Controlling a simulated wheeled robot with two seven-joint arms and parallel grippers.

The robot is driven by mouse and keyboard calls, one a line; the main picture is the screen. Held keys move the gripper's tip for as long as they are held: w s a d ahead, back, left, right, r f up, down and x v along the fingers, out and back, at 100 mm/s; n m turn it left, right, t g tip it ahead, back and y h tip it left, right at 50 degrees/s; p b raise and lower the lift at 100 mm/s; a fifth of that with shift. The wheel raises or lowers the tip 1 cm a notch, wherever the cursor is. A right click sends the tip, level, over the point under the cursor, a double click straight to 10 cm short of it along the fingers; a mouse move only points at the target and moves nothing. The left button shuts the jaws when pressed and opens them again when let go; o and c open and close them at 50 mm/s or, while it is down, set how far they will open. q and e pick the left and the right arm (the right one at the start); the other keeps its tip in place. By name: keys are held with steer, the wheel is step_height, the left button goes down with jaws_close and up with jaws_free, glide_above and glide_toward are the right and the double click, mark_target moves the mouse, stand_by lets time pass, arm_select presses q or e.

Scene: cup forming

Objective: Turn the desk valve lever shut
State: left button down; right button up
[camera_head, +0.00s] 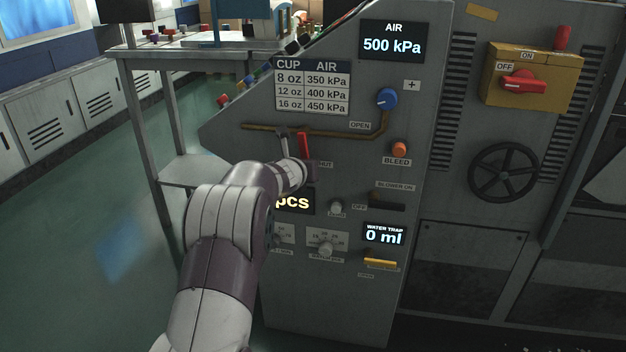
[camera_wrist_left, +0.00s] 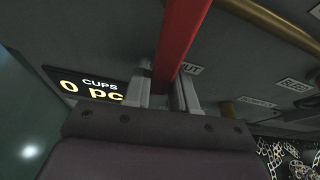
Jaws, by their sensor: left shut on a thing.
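The red valve lever (camera_head: 304,145) hangs down from the brass pipe (camera_head: 345,134) on the grey machine panel. Its lower end is beside a label (camera_head: 325,164) partly hidden by my arm, reading "HUT"; an "OPEN" label (camera_head: 360,125) is to the right along the pipe. My left gripper (camera_head: 293,150) is at the lever. In the left wrist view the lever (camera_wrist_left: 183,38) runs down between the two fingers (camera_wrist_left: 163,92), which are shut on it. The lever's lowest end is hidden by the gripper. My right gripper is not in view.
A blue knob (camera_head: 387,98) and an orange bleed button (camera_head: 399,149) are right of the lever. The air display (camera_head: 391,41) reads 500 kPa. A cup-count display (camera_head: 295,202) sits just below my gripper. A metal table (camera_head: 150,52) stands at left.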

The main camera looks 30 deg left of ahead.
arm_select(q)
steer(key=shift+s+a+f+m+y+b, duration=0.15)
steer(key=shift+a+m+y+b, duration=0.15)
steer(key=shift+a+m+b, duration=0.4)
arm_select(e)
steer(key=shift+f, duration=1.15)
arm_select(q)
steer(key=shift+d, duration=0.1)
steer(key=c, duration=1)
jaws_free()
steer(key=v, duration=1.2)
steer(key=shift+s+d+r, duration=0.2)
steer(key=shift+s+r, duration=0.05)
steer(key=shift+r, duration=0.05)
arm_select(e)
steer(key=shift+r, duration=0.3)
